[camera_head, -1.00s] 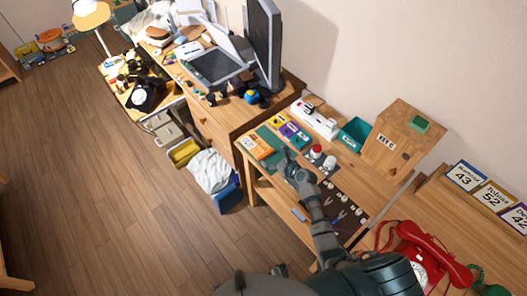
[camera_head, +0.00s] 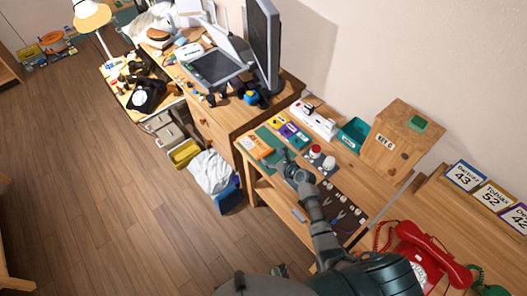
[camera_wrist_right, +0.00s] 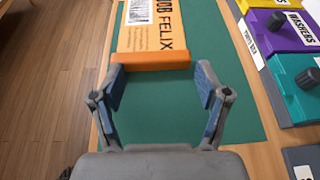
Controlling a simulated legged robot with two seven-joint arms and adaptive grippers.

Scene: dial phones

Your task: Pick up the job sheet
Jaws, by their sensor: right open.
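The job sheet (camera_head: 258,147) lies on the green mat (camera_head: 272,138) on the small wooden bench in the head view. My right gripper (camera_head: 279,160) is just beside the sheet in the head view. In the wrist view the right gripper (camera_wrist_right: 160,78) is open and empty, its fingertips close to the two ends of the strip. My left gripper is not clearly visible.
Yellow, purple and teal labelled boxes (camera_wrist_right: 290,30) line the mat's right side in the wrist view. A white power strip (camera_head: 315,119), red-topped item (camera_head: 315,151) and tools (camera_head: 338,215) are also on the bench. A red phone (camera_head: 420,255) is at the lower right.

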